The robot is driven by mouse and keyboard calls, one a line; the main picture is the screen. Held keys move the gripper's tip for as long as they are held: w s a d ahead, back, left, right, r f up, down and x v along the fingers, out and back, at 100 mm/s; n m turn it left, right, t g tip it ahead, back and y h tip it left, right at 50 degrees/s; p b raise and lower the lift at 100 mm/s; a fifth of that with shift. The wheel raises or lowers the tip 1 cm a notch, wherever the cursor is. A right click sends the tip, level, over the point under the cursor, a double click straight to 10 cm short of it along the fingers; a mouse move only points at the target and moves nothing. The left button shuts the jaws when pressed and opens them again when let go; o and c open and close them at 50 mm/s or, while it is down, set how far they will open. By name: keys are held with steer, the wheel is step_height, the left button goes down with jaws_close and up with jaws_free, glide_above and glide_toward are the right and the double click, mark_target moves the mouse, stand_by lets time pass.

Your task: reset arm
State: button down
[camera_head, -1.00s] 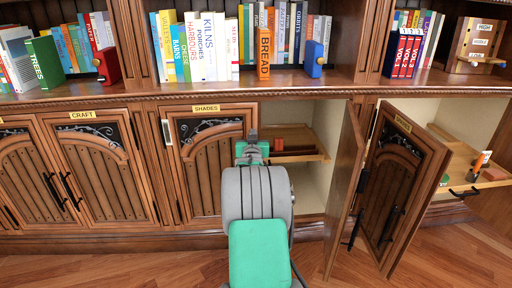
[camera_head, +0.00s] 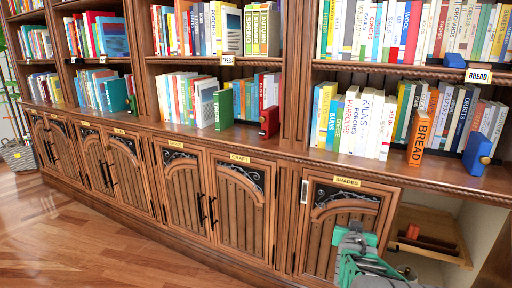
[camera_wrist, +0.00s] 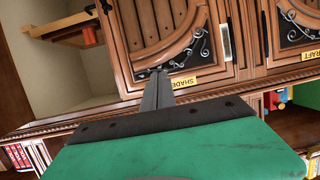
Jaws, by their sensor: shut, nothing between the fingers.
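My gripper (camera_head: 352,232) shows at the bottom right of the head view, in front of the lower cabinet door labelled SHADES (camera_head: 338,215). In the wrist view its fingers (camera_wrist: 158,78) are together with nothing between them, and the SHADES label (camera_wrist: 183,82) lies just right of their tips. I cannot tell whether the fingertips touch the cabinet. The green and grey arm parts behind the gripper are mine.
An open cabinet bay with a pull-out tray (camera_head: 432,250) lies right of the SHADES door. Shut CRAFT doors (camera_head: 240,212) are to its left. Bookshelves rise above the ledge, with an orange BREAD book (camera_head: 419,138) standing there. Wooden floor (camera_head: 110,250) is clear at left; a basket (camera_head: 17,155) stands far left.

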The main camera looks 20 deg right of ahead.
steer(key=a+r+n+g+y+p, duration=0.15)
steer(key=a+r+y+p, duration=0.25)
steer(key=a+r+p, duration=0.7)
steer(key=s+a+r+n+g+y+p, duration=0.2)
steer(key=s+a+r+p, duration=0.3)
steer(key=s+a, duration=0.3)
steer(key=s+a+r+n+g+y+p, duration=0.3)
steer(key=s+a+r+p, duration=0.3)
steer(key=a, duration=0.9)
steer(key=s+n+g+p, duration=0.1)
steer(key=s, duration=0.1)
steer(key=shift+s+a+n, duration=0.3)
steer(key=shift+a+n, duration=0.05)
steer(key=shift+a, duration=0.05)
steer(key=shift+r, duration=0.1)
